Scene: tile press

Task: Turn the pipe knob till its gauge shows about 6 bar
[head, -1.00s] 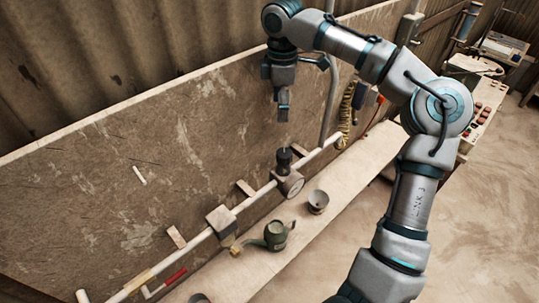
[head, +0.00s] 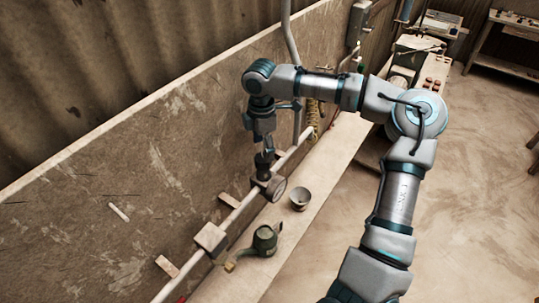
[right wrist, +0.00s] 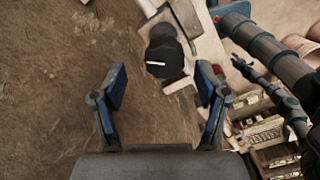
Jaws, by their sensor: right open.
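The pipe knob (head: 263,167) is dark and stands upright on the pale pipe (head: 240,208) along the wall board. In the right wrist view the knob (right wrist: 163,52) shows its round top with a white mark. My right gripper (head: 264,153) points down just above the knob. In the right wrist view my right gripper (right wrist: 161,86) is open, its two fingers apart and empty, with the knob ahead between their lines. My left gripper is not in the head view.
A square block (head: 211,238) sits on the pipe. The wall board (head: 150,190) rises close behind. A machine with buttons stands at the back right.

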